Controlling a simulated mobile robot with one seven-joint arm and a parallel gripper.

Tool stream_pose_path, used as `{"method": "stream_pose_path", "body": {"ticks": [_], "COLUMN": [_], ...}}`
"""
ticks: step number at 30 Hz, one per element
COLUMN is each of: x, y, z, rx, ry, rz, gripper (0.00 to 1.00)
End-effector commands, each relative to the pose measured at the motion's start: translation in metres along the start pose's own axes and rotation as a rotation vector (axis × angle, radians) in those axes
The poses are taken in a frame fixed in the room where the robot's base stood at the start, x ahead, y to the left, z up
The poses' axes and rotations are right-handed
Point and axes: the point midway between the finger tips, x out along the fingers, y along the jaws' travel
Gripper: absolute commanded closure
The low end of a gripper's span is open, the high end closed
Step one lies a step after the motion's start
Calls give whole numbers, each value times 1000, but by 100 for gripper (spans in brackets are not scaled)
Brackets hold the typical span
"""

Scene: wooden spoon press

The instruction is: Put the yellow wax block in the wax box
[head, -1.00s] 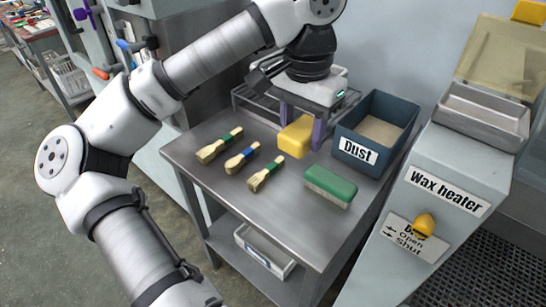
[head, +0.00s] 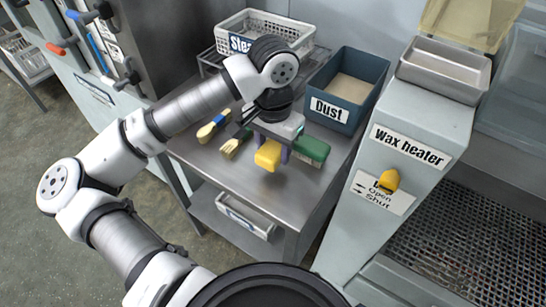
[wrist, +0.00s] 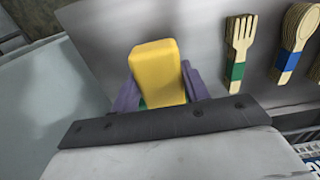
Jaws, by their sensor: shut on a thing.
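The yellow wax block (head: 268,155) is held between the purple fingers of my gripper (head: 270,154), over the front part of the metal table. In the wrist view the same block (wrist: 158,75) sits upright between the two fingers (wrist: 160,88), one on each side. A white tray (head: 250,224) with a front label stands on the shelf under the table. Its label is too small to read, so I cannot tell whether it is the wax box.
A green-topped brush (head: 310,149) is close beside my gripper. Wooden cutlery bundles (head: 232,147) lie left of it. A blue Dust bin (head: 340,112) and a white basket (head: 290,32) stand behind. The wax heater (head: 415,125) rises at right, with a yellow knob (head: 388,181).

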Motion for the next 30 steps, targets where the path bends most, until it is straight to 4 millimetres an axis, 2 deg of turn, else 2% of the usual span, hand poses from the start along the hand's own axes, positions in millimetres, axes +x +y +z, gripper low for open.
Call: {"method": "stream_pose_path", "body": {"ticks": [9,24,25,30], "x": [40,48,47,46], "y": [1,0,0,0], "z": [0,0,0,0], "rx": [1,1,1,1], "ry": [-1,0,0,0], "rz": [3,0,0,0], "gripper": [80,80,52,33]}}
